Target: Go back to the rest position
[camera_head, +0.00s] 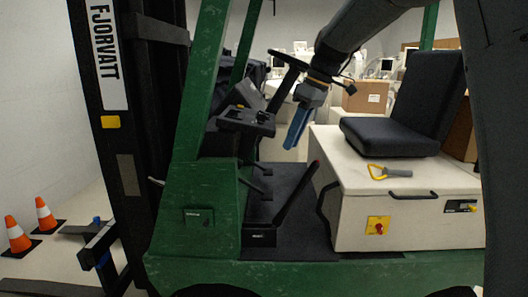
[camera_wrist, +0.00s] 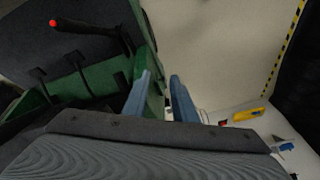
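My gripper (camera_head: 298,128) has blue fingers and points down inside the green forklift, between the steering wheel (camera_head: 288,61) and the black seat (camera_head: 403,110). My arm reaches in from the upper right. In the wrist view my gripper (camera_wrist: 160,78) shows two blue fingers apart, with a gap and nothing held between them.
The forklift's green post (camera_head: 208,75) and steering column stand left of my gripper. A red-tipped lever (camera_head: 297,192) is below it. A yellow-handled tool (camera_head: 389,171) lies on the white seat box (camera_head: 350,215). Two cones stand at far left, one of them nearer (camera_head: 17,234).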

